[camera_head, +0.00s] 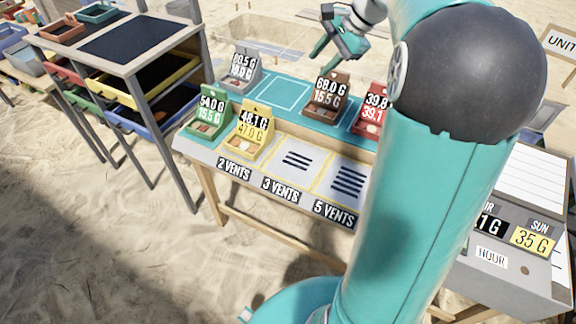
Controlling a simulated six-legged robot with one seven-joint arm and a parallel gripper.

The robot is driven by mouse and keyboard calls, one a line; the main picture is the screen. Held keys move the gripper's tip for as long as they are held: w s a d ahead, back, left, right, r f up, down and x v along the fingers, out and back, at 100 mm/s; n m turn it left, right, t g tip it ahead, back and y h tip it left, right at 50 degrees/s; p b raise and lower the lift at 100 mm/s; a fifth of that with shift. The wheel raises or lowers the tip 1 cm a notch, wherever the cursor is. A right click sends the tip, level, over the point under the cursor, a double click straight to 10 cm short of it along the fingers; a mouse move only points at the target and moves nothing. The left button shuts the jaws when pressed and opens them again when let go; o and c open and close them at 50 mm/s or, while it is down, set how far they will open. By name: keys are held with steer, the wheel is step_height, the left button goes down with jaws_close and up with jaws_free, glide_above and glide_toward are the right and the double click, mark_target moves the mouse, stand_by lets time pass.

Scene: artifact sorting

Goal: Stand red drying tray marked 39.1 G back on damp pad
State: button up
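A red tray (370,128) stands upright on the right part of the rear table strip, its tags reading 39.8 G and 39.1 G. My own arm hides its right side. The teal pad (283,95) runs along the back of the table, with a bare white-outlined square left of the brown tray. No label names it as the damp pad. My gripper (334,52) is in the air beyond the table's back edge, above and left of the red tray. Its teal fingers look apart, with nothing seen between them.
A grey tray (244,78) and brown tray (328,108) stand on the teal pad. Green (207,122) and yellow (248,146) trays stand at the front left. Vent-marked spaces (298,160) are bare. A drawer rack (140,45) stands left; a labelled grey board (510,255) right.

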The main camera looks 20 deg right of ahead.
steer(key=s+a+n+h, duration=0.3)
steer(key=s+a+n, duration=0.5)
steer(key=s+a, duration=0.5)
steer(key=s+a+f+n+t+h, duration=0.1)
steer(key=s+a+f+n, duration=0.3)
steer(key=s, duration=0.6)
steer(key=a+n, duration=0.2)
steer(key=n, duration=0.1)
steer(key=shift+s+a+n+h, duration=0.2)
steer(key=shift+a+n+h, duration=0.1)
steer(key=shift+a+h, duration=0.1)
